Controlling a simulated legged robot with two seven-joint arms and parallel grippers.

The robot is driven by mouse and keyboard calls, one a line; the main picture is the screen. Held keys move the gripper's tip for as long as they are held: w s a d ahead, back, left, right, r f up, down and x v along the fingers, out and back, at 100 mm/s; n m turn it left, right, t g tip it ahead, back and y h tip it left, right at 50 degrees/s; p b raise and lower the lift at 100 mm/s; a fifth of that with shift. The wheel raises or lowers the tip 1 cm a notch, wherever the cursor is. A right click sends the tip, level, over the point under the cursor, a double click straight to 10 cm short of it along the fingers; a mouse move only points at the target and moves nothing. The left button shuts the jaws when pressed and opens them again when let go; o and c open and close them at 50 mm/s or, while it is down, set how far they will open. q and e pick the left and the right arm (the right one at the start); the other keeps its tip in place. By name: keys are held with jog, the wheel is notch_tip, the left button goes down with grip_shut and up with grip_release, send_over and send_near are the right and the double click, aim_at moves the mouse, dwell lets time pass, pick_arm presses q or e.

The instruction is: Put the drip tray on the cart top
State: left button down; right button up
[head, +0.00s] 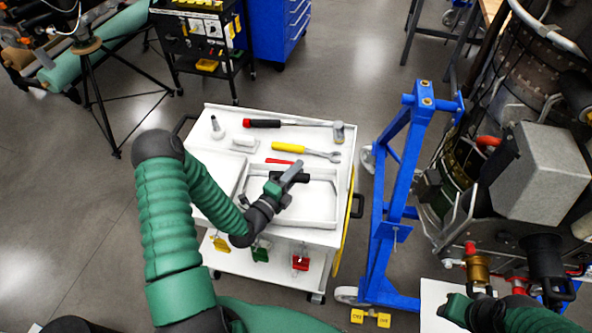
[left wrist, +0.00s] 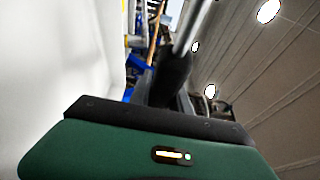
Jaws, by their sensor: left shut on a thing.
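The drip tray (head: 318,203) is a shallow, pale, rimmed tray at the front right of the white cart top (head: 285,153). It looks level, lying on the cart top or just above it; I cannot tell if it touches. My left gripper (head: 292,178) reaches over the tray and is shut on it; the fingers hide the exact hold. In the left wrist view, a blurred white surface (left wrist: 55,60) fills the left side and the fingertips are unclear. My right gripper (head: 455,308) is at the lower right, away from the tray, with its jaws unclear.
A hammer (head: 290,124), a yellow-handled wrench (head: 305,152) and a red tool (head: 283,162) lie on the cart behind the tray. A grey nozzle (head: 216,128) stands at its back left. A blue stand (head: 390,205) with the turbine is close on the right.

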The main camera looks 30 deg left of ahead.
pick_arm(q)
jog(key=shift+f, duration=0.25)
jog(key=c, duration=1)
grip_release()
jog(key=shift+o, duration=0.2)
jog(key=s+b, duration=0.1)
jog(key=s, duration=0.6)
jog(key=shift+a, duration=0.2)
